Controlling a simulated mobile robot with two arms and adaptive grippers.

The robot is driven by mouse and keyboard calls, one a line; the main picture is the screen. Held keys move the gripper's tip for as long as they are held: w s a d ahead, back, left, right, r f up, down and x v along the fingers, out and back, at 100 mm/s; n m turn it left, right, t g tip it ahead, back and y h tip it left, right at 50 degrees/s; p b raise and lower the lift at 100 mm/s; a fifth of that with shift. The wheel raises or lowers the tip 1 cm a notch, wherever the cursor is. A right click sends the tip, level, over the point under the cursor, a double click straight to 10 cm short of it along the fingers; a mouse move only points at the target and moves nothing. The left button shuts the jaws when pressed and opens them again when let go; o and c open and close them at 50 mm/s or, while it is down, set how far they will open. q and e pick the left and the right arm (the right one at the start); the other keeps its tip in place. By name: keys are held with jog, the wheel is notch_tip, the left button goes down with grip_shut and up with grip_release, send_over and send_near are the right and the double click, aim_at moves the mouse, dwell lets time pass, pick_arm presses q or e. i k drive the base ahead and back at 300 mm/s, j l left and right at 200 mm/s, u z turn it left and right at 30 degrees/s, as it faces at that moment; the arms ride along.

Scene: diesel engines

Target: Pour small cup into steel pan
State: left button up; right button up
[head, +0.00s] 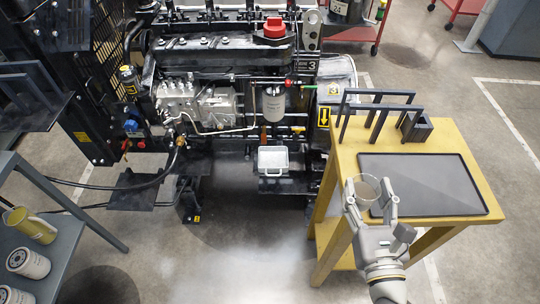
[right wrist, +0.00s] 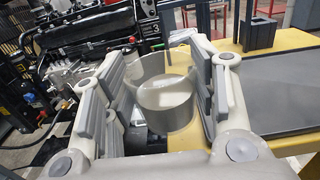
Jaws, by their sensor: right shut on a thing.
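The small cup (head: 366,187) is clear, and my right gripper (head: 369,196) is shut on it above the left edge of the yellow table. In the right wrist view the cup (right wrist: 167,102) sits between both fingers, with a pale round surface inside; I cannot tell whether that is its contents or its bottom. The steel pan (head: 273,160) is a light grey rectangular tray on a dark ledge in front of the engine. It lies to the left of the cup and farther back, well apart from it. My left gripper is not in view.
The yellow table (head: 447,133) carries a black flat panel (head: 425,184), dark frames (head: 378,107) and a small dark holder (head: 416,127). The engine (head: 220,85) fills the back. A grey shelf at left holds a yellow jug (head: 31,225) and white filters (head: 28,263). Open floor lies between.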

aim_at(271, 159)
jog(key=i+j+u, duration=0.2)
jog(key=i+j, duration=0.15)
jog(key=i+j+u, duration=0.25)
jog(key=i, duration=0.35)
